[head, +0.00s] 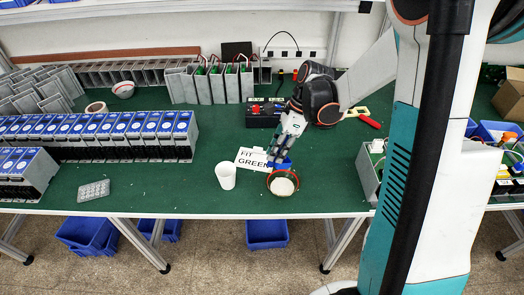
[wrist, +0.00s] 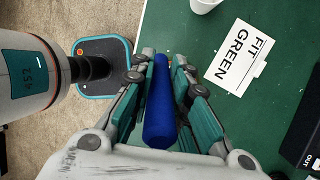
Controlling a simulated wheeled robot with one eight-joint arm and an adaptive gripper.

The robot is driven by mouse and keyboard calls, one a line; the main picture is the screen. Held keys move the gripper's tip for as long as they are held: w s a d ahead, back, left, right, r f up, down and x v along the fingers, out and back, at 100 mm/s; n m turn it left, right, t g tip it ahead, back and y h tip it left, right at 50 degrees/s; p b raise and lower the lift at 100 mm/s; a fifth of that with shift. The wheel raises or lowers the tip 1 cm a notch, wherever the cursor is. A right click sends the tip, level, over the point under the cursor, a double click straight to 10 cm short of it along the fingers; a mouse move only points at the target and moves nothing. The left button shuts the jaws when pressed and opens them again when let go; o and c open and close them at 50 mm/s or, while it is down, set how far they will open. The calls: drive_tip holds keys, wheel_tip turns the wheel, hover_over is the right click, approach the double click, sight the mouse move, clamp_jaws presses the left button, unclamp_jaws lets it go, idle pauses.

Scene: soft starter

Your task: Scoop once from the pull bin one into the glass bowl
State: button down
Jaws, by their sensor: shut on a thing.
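My gripper (head: 281,158) is shut on a blue cylinder-like handle (wrist: 160,105), which runs lengthwise between the fingers in the wrist view. In the head view the blue piece (head: 283,165) shows at the fingertips, low over the table's front part. A round, cream-coloured thing with a reddish-brown rim (head: 283,184) is directly below it in the picture; I cannot tell if they touch or whether it is the bowl. A small whitish bowl (head: 123,90) stands at the back left. Several blue bins (head: 267,233) are under the table; which is bin one is unclear.
A white cup (head: 226,176) and a "FIT GREEN" card (head: 253,160) are close left of my gripper. Blue-topped modules (head: 100,137) fill the left side. The front middle-left is clear.

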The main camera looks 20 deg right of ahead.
drive_tip(key=shift+s+a+r+h+p, duration=0.15)
drive_tip(key=shift+a+h+p, duration=0.65)
drive_tip(key=shift+h, duration=0.3)
drive_tip(key=shift+a+t+h+p, duration=0.4)
drive_tip(key=shift+a+h+p, duration=0.15)
drive_tip(key=shift+h, duration=0.75)
